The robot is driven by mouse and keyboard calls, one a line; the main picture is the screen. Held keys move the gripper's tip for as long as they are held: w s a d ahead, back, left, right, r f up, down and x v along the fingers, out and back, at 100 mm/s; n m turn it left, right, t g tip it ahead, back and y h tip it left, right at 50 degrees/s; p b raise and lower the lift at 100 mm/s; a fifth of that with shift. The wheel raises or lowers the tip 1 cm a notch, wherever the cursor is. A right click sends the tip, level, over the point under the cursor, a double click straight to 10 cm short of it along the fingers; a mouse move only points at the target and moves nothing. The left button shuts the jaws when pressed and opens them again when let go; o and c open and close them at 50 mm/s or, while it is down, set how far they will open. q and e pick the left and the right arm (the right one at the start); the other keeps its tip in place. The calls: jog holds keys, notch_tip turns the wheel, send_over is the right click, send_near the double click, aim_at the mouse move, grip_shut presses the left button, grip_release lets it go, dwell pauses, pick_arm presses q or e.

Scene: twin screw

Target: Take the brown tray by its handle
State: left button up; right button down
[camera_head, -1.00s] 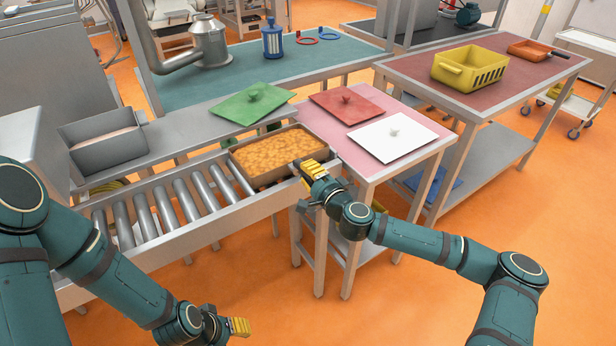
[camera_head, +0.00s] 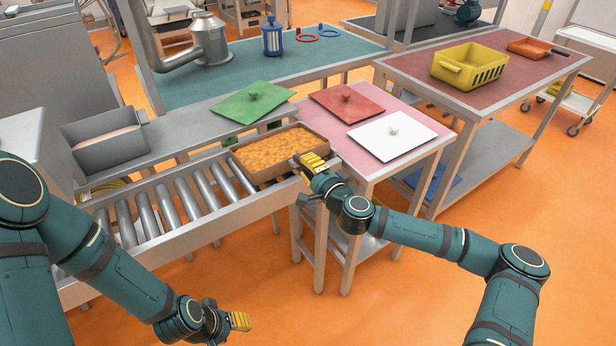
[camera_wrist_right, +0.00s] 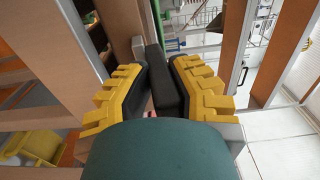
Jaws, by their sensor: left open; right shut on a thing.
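The brown tray (camera_head: 270,174), filled with an orange-brown food (camera_head: 275,151), is at the right end of the roller conveyor, close to the pink-topped table. My right gripper (camera_head: 312,161) is at the tray's near right side. In the right wrist view, its yellow-and-black fingers (camera_wrist_right: 158,85) close around a dark handle (camera_wrist_right: 165,78). The head view hides most of this handle behind the gripper. I cannot tell if the tray is clear of the rollers. My left gripper (camera_head: 240,321) is open and empty, low in front of the conveyor.
A green lid (camera_head: 252,103) lies on the grey ledge behind the tray. A red lid (camera_head: 346,103) and a white lid (camera_head: 393,138) lie on the pink-topped table (camera_head: 357,168). The conveyor rollers (camera_head: 165,205) left of the tray are bare.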

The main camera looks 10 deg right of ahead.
jog(key=shift+s, duration=0.15)
jog(key=shift+v, duration=2.35)
jog(key=shift+x, duration=2.5)
jog(key=shift+f, duration=0.1)
jog(key=shift+f+b, duration=0.35)
jog(key=shift+b, duration=0.2)
jog(key=shift+f+b, duration=1.25)
jog(key=shift+f, duration=0.3)
